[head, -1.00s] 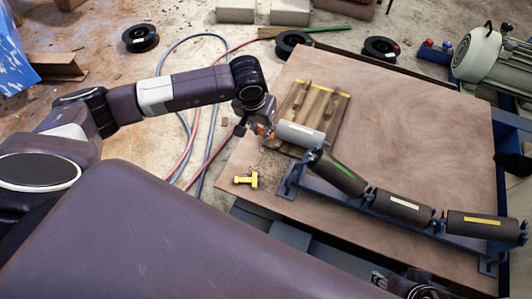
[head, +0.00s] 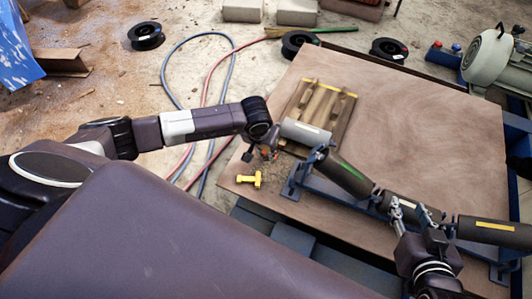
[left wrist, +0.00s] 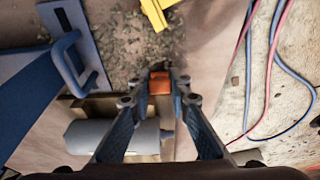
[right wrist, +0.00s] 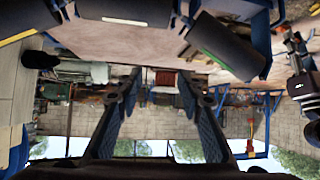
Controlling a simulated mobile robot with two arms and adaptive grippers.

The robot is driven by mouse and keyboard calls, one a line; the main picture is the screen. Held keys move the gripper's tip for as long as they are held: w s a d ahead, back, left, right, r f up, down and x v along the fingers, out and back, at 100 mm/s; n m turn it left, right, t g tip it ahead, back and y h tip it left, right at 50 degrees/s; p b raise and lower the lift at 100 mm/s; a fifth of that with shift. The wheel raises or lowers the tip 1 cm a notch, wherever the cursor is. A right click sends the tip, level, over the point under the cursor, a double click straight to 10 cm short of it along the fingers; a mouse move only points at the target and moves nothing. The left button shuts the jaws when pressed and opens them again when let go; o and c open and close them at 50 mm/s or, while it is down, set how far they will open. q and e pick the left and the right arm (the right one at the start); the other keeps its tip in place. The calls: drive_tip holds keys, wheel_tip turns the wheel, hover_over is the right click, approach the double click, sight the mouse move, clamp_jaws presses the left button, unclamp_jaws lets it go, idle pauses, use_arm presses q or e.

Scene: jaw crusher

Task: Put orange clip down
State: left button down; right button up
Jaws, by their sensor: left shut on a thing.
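The orange clip (left wrist: 160,84) sits between the fingertips of my left gripper (left wrist: 161,93), which is shut on it. In the head view the clip (head: 265,154) is small and partly hidden by my left gripper (head: 268,150). It is over the board near the left end of the roller frame, just above the yellow T-shaped piece. I cannot tell whether the clip touches the board. My right gripper (head: 409,212) is over the roller frame at the right. In the right wrist view its fingers (right wrist: 160,88) are apart with nothing between them.
Several dark rollers (head: 345,172) stand on a blue frame across the board (head: 420,120). A light grey roller (head: 304,133) is close beside my left gripper. A slatted wooden piece (head: 330,105) lies behind it. The yellow T-shaped piece (head: 249,180) lies on the board's left part.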

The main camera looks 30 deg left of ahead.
use_arm(q)
drive_tip(key=shift+f, duration=0.1)
use_arm(e)
drive_tip(key=shift+w+r, duration=0.15)
drive_tip(key=shift+r, duration=0.05)
use_arm(q)
drive_tip(key=shift+f, duration=0.15)
drive_tip(key=c, duration=1.8)
unclamp_jaws()
use_arm(e)
drive_tip(key=shift+w+a+r+t, duration=0.25)
drive_tip(key=shift+w+r+t, duration=0.15)
drive_tip(key=shift+r+t, duration=0.1)
